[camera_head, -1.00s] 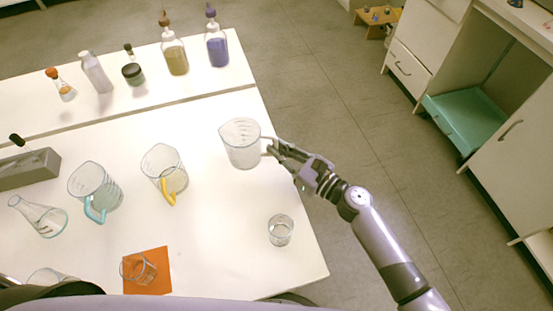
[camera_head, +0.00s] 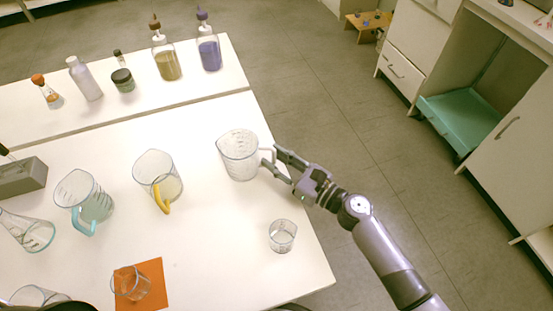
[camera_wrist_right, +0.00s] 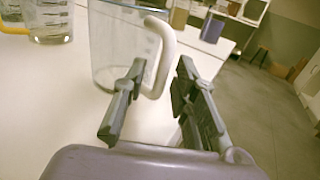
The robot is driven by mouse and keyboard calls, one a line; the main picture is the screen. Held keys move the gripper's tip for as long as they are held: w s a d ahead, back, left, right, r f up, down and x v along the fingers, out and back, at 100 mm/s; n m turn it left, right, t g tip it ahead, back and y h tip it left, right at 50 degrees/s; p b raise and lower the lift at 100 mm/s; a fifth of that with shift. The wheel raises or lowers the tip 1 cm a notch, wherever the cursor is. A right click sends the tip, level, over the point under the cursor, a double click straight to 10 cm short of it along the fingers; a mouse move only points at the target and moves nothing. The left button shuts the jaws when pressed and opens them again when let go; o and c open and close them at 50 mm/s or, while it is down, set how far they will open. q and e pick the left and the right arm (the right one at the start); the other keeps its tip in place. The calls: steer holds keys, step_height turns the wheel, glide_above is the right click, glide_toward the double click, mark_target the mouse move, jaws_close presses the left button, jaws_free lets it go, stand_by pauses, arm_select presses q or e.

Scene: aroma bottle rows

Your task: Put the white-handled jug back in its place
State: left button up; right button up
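The white-handled jug (camera_head: 238,158) is clear and stands upright on the white table, at the right end of a row of jugs. Its white handle (camera_head: 267,155) points right, toward my right gripper (camera_head: 272,160). In the right wrist view the jug (camera_wrist_right: 115,45) stands just ahead, and its handle (camera_wrist_right: 160,60) shows between and slightly beyond the spread fingertips of my right gripper (camera_wrist_right: 160,80). The fingers are apart, with a gap beside the handle; whether one touches it I cannot tell. My left gripper is not in view.
A yellow-handled jug (camera_head: 157,177) and a blue-handled jug (camera_head: 84,201) stand left in the row. A small beaker (camera_head: 282,236) stands near the right edge. Another beaker (camera_head: 130,283) is on an orange mat (camera_head: 154,270). Several bottles line the back table (camera_head: 130,112).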

steer(key=shift+r, duration=0.15)
steer(key=b+v, duration=0.1)
steer(key=v, duration=1.1)
